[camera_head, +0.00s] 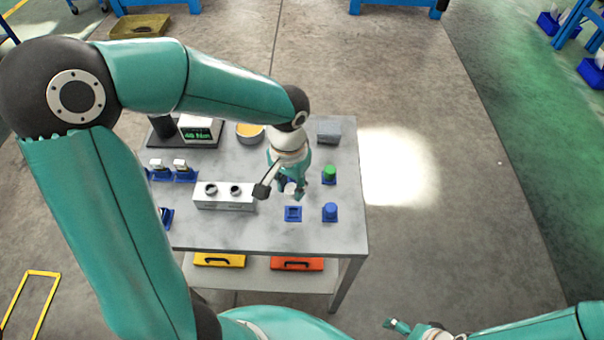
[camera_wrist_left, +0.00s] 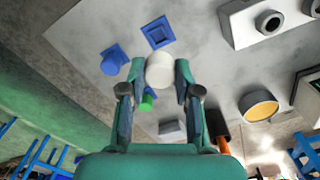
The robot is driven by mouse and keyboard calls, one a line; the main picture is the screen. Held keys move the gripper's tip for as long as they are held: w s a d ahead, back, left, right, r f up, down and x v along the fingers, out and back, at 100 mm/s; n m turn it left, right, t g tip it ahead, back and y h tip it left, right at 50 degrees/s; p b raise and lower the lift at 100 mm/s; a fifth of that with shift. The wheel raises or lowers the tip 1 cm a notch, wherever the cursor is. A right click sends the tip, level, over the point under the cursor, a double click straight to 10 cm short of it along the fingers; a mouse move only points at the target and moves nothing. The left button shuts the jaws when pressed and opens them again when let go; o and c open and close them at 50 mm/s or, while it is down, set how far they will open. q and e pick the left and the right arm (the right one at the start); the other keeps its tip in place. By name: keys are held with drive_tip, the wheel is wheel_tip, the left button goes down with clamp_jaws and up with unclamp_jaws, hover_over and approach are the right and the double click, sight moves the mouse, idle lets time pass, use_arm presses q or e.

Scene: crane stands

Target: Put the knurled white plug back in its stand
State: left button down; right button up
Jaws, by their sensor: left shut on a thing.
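The white plug (camera_wrist_left: 160,70) is between the fingers of my left gripper (camera_wrist_left: 157,78), which is shut on it. The plug also shows below the gripper in the head view (camera_head: 290,188); its knurling is too small to make out. An empty square blue stand (camera_head: 293,214) lies just in front of the gripper on the table. The stand also shows in the wrist view (camera_wrist_left: 158,33), apart from the plug. A small part of my right gripper (camera_head: 396,325) shows at the bottom of the head view, away from the table; its jaws are unclear.
A blue plug (camera_head: 330,211) and a green plug (camera_head: 330,172) stand to the right. A light block with two round holes (camera_head: 225,203) is to the left. A grey box (camera_head: 328,130) and an orange-topped round container (camera_head: 249,131) are behind. The table's front right is clear.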

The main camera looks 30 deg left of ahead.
use_arm(q)
drive_tip(key=shift+d, duration=0.1)
drive_tip(key=shift+w, duration=0.1)
drive_tip(key=b, duration=0.6)
hover_over(293, 213)
drive_tip(key=shift+f, duration=2.9)
drive_tip(key=shift+f+b, duration=0.65)
drive_tip(key=shift+f, duration=0.2)
drive_tip(key=c, duration=1.3)
unclamp_jaws()
drive_tip(key=o, duration=0.6)
drive_tip(key=shift+c, duration=0.2)
drive_tip(key=shift+r, duration=0.1)
